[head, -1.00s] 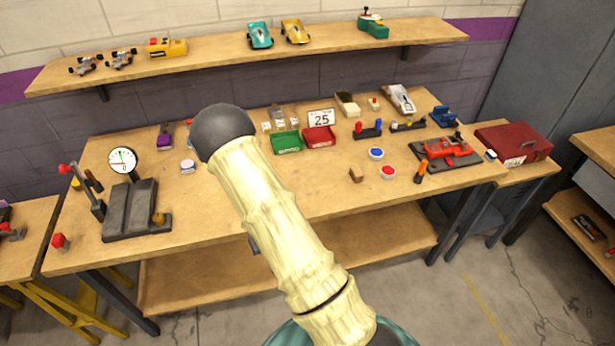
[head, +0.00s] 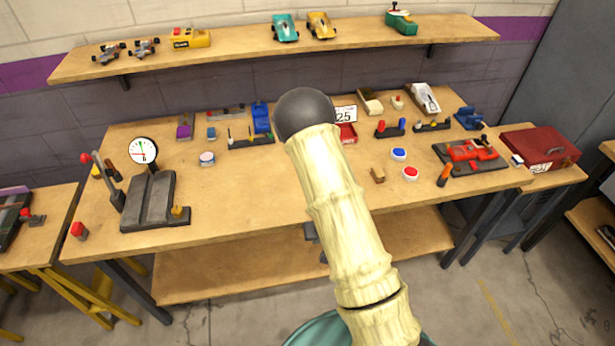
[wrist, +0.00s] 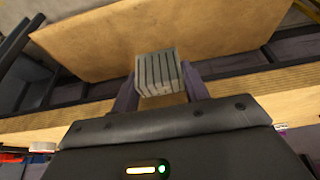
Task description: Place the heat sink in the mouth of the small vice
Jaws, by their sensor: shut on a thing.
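In the wrist view my gripper (wrist: 160,88) is shut on the heat sink (wrist: 157,72), a grey block with dark parallel grooves. It sits between the two purplish fingers, with the bench's lower shelf and front edge behind it. In the head view my pale arm covers the centre, and the heat sink cannot be made out. A small blue tool that looks like the small vice (head: 470,117) stands at the back right of the bench. Its mouth is too small to see clearly.
A red fixture on a dark plate (head: 470,153) stands in front of the blue tool, beside a red toolbox (head: 540,148). A dial gauge stand (head: 150,198) is at the left. Blue (head: 399,154) and red (head: 410,173) buttons lie mid-right. The front middle wood is clear.

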